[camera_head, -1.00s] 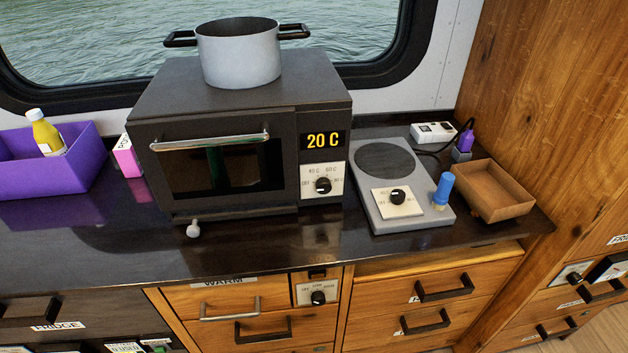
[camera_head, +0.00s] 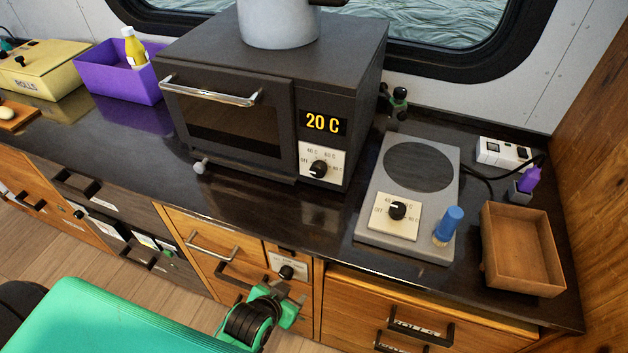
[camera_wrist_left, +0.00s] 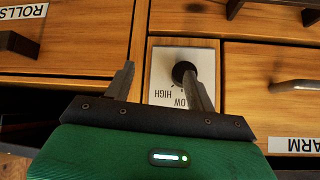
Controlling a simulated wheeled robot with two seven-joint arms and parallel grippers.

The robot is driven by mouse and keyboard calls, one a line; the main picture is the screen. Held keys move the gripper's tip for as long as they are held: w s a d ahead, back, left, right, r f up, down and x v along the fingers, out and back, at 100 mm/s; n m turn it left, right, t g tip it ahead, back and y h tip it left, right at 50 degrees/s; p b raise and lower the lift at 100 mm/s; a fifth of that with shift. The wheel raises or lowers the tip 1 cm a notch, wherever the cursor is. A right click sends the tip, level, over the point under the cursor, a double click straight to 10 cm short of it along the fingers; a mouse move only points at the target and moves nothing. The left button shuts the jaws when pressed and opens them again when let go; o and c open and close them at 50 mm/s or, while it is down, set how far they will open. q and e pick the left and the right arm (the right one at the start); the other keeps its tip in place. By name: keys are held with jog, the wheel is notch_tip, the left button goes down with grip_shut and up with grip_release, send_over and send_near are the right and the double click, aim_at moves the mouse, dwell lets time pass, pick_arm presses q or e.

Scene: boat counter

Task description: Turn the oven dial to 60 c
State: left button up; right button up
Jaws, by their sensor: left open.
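The dark oven (camera_head: 225,110) stands on the counter with its door shut. Its display (camera_head: 323,123) reads 20 C. Below it, the black oven dial (camera_head: 318,167) sits on a white plate marked with temperatures including 40 C and 60 C. My left gripper (camera_head: 286,296) is low in front of the drawers, below and in front of the oven, well away from the oven dial. In the left wrist view its two fingers (camera_wrist_left: 161,88) are apart, near a black knob (camera_wrist_left: 184,72) on a LOW/HIGH plate. The right gripper is not in view.
A pot (camera_head: 278,25) stands on the oven. Right of it are a hotplate (camera_head: 415,165) with its own dial (camera_head: 397,211), a blue-capped object (camera_head: 448,225) and a wooden tray (camera_head: 522,250). A purple bin (camera_head: 118,78) is left. The counter's front strip is clear.

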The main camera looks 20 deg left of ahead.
pick_arm(q)
notch_tip(320, 180, up, 16)
jog(key=w+t, duration=0.3)
jog(key=t, duration=0.6)
send_near(317, 173)
jog(key=shift+y, duration=0.4)
jog(key=w+p, duration=0.1)
jog(key=w, duration=0.1)
jog(key=w+p, duration=0.1)
jog(key=w, duration=0.2)
jog(key=w+p, duration=0.2)
jog(key=shift+w+d+r, duration=0.1)
jog(key=shift+w+d, duration=0.15)
jog(key=shift+d, duration=0.1)
jog(key=shift+w, duration=0.55)
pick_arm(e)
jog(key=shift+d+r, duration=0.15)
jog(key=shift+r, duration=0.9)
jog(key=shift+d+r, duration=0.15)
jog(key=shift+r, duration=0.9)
pick_arm(q)
jog(key=shift+c, duration=0.5)
jog(key=c, duration=0.9)
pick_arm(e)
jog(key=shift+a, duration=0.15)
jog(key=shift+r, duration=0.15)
